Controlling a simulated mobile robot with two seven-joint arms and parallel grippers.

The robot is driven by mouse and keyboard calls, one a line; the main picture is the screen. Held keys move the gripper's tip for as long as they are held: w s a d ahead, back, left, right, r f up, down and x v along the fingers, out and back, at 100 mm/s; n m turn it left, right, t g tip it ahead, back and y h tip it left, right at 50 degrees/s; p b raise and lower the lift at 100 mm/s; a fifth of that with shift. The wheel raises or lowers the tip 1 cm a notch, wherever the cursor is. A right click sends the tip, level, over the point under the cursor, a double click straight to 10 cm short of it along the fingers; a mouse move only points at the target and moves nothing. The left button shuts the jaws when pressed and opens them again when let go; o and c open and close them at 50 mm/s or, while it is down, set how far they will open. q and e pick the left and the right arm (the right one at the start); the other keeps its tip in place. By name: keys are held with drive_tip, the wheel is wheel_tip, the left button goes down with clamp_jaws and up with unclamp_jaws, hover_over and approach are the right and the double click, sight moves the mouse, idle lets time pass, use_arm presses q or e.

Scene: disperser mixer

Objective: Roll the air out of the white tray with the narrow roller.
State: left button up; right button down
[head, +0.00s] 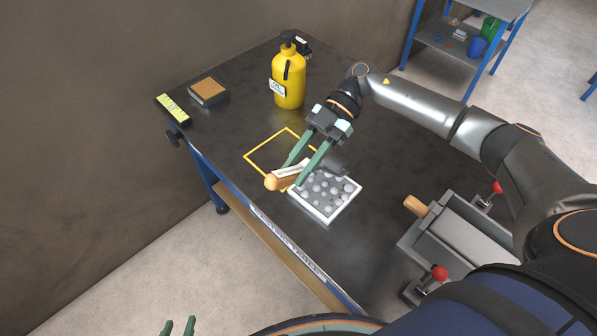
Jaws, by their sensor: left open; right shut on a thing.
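The white tray (324,214) lies on the dark table, its grey surface covered with several round bubbles. My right gripper (293,175) is above the tray's far left side, shut on the narrow roller's wooden handle (272,183). A white strip shows along the handle. A dark grey part (334,164), apparently the roller head, is at the tray's far edge; I cannot tell whether it touches the tray. The fingers hide part of the roller. My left gripper (179,327) is open and empty at the bottom edge of the view, away from the table.
A yellow outline (262,147) marks the table behind the tray. A yellow bottle (289,82), a brown-topped block (208,92) and a yellow-green strip (172,109) stand farther back. A grey trough (409,243) with red-knobbed clamps and another wooden handle (415,206) is at right.

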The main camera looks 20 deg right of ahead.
drive_tip(key=shift+r, duration=0.45)
drive_tip(key=s+a, duration=0.5)
drive_tip(key=f+b, duration=0.2)
drive_tip(key=f, duration=0.1)
drive_tip(key=f+b, duration=0.1)
drive_tip(key=f, duration=0.1)
drive_tip(key=shift+s+d+b, duration=0.1)
drive_tip(key=shift+d+b, duration=0.15)
drive_tip(key=shift+b, duration=0.05)
idle(0.4)
drive_tip(key=shift+f, duration=0.5)
idle(0.5)
